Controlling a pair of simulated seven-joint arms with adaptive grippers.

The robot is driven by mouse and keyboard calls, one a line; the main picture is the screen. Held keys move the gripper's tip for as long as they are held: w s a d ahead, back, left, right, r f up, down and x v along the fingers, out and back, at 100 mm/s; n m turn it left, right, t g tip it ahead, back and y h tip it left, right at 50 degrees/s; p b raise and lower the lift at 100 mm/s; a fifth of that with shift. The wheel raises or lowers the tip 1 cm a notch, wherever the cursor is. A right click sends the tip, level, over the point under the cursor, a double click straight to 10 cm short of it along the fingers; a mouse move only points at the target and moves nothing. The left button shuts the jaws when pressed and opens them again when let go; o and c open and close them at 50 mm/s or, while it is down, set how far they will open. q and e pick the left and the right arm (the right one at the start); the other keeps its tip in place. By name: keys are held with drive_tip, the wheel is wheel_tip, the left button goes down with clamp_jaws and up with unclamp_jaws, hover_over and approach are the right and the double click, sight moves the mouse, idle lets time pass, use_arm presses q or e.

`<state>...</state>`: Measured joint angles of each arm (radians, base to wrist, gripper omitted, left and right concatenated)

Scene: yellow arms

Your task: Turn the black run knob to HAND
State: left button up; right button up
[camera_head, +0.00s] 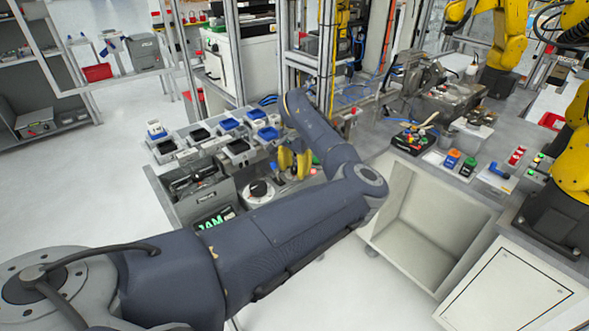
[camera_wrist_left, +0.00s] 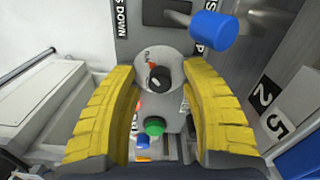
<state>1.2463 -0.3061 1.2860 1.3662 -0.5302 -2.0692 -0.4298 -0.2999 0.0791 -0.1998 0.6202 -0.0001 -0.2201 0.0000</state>
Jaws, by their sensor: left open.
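The black run knob (camera_wrist_left: 159,79) sits on a round grey plate in the left wrist view, with small lettering too blurred to read. It has a pale mark whose direction I cannot tell for sure. My left gripper (camera_wrist_left: 157,70) is open, with a yellow finger on each side of the knob in that view; I see no contact. In the head view the left gripper (camera_head: 293,160) is over the control panel area, and I cannot make out the run knob there. My right gripper is not in view.
Below the knob are a green button (camera_wrist_left: 154,126) and a blue button (camera_wrist_left: 142,141). A blue-ended lever (camera_wrist_left: 212,35) stands out above right of it.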

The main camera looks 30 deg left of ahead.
use_arm(q)
clamp_jaws()
drive_tip(key=shift+n, duration=0.3)
idle(0.3)
drive_tip(key=n, duration=0.3)
drive_tip(key=shift+w+r+n, duration=0.1)
drive_tip(key=shift+r+n, duration=0.05)
drive_tip(key=shift+n, duration=0.25)
drive_tip(key=n, duration=0.3)
drive_tip(key=shift+n, duration=0.3)
drive_tip(key=n, duration=0.4)
drive_tip(key=shift+a, duration=0.1)
drive_tip(key=shift+n, duration=2.2)
drive_tip(key=shift+a, duration=0.1)
